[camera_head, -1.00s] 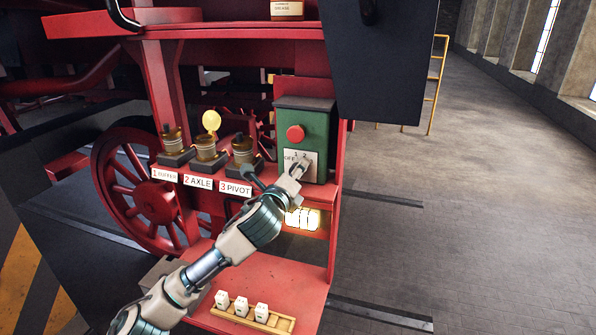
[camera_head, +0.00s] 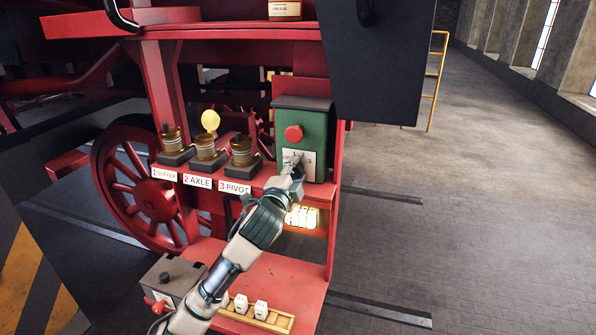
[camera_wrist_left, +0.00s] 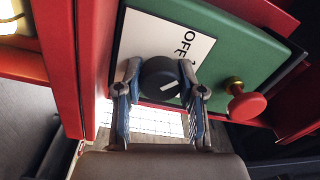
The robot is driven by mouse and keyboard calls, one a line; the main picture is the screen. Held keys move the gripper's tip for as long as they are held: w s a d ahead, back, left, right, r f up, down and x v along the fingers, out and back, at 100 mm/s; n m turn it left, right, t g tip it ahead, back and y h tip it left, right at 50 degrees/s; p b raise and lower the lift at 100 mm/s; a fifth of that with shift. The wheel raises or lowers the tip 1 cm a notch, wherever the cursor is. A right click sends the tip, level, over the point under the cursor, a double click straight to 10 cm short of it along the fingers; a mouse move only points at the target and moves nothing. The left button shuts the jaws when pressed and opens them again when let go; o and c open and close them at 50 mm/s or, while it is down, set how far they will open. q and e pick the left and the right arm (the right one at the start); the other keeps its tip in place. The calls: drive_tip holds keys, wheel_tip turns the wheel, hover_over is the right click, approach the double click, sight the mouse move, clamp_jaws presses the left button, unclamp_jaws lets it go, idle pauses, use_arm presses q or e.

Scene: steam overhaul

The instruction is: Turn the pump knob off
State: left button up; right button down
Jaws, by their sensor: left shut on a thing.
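The green pump box (camera_head: 318,135) has a red button (camera_head: 293,133) and a white plate with OFF lettering (camera_head: 292,156). In the left wrist view, the black round knob (camera_wrist_left: 158,76) sits on the white plate (camera_wrist_left: 160,38). My right gripper is not in view.
Brass cups (camera_head: 205,147) labelled BUFFER, AXLE and PIVOT stand left of the box. A lit lamp (camera_head: 303,216) is just below it. A wooden tray (camera_head: 275,321) with white blocks and a grey box (camera_head: 168,278) stand lower. Open floor (camera_head: 480,200) lies right.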

use_arm(q)
drive_tip(key=shift+w+f+n, duration=0.1)
drive_tip(key=shift+f+n, duration=0.35)
drive_tip(key=shift+n, duration=0.65)
drive_tip(key=shift+f, duration=0.1)
drive_tip(key=o, duration=1.2)
drive_tip(key=shift+a, duration=0.1)
drive_tip(key=shift+c, duration=0.2)
drive_tip(key=shift+a+r, duration=0.1)
drive_tip(key=shift+r, duration=0.1)
drive_tip(key=shift+r, duration=0.1)
drive_tip(key=shift+s+a, duration=0.1)
drive_tip(key=shift+s, duration=0.4)
drive_tip(key=v, duration=1.1)
